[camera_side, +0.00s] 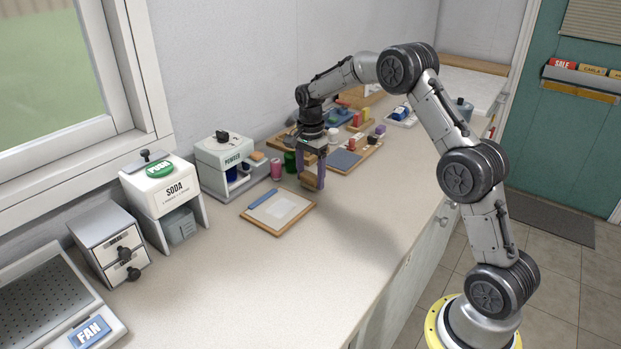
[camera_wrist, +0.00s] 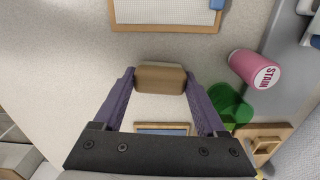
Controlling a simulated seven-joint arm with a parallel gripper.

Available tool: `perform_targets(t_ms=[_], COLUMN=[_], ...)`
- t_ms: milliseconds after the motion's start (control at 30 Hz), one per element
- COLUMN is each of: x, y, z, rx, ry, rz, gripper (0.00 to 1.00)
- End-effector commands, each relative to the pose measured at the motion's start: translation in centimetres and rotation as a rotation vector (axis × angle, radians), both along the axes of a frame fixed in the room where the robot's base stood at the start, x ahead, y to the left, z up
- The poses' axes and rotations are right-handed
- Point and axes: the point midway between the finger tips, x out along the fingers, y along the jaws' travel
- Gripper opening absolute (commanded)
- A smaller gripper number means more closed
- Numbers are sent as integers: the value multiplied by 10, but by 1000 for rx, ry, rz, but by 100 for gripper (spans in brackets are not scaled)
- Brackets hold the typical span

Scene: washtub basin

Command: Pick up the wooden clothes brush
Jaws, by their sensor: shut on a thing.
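My gripper (camera_side: 311,172) hangs pointing down over the counter, beyond the framed white board. Its purple fingers are shut on a tan wooden block-like thing, which looks like the wooden clothes brush (camera_side: 310,178). In the wrist view the brush (camera_wrist: 161,78) sits between the two fingertips of my gripper (camera_wrist: 160,86), with a finger at each end. Its bristles cannot be made out. The brush appears to be near or above the counter; the exact gap cannot be told.
A framed white board (camera_side: 278,212) with a blue bar lies in front. A pink STAIN container (camera_wrist: 254,69) and a green item (camera_wrist: 229,104) stand close to the right finger in the wrist view. The POWDER dispenser (camera_side: 225,165) is to the left. The front counter (camera_side: 270,285) is clear.

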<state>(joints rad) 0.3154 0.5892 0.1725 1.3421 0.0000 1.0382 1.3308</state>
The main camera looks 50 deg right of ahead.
Motion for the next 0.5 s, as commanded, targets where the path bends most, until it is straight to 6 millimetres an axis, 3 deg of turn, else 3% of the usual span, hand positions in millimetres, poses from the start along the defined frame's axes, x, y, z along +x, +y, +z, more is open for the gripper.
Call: perform_targets(t_ms=[200,500], x=[1,-54], y=[0,17], z=[28,92], rx=[-1,-1], ry=[-6,-5], rz=[0,0], gripper=[18,18])
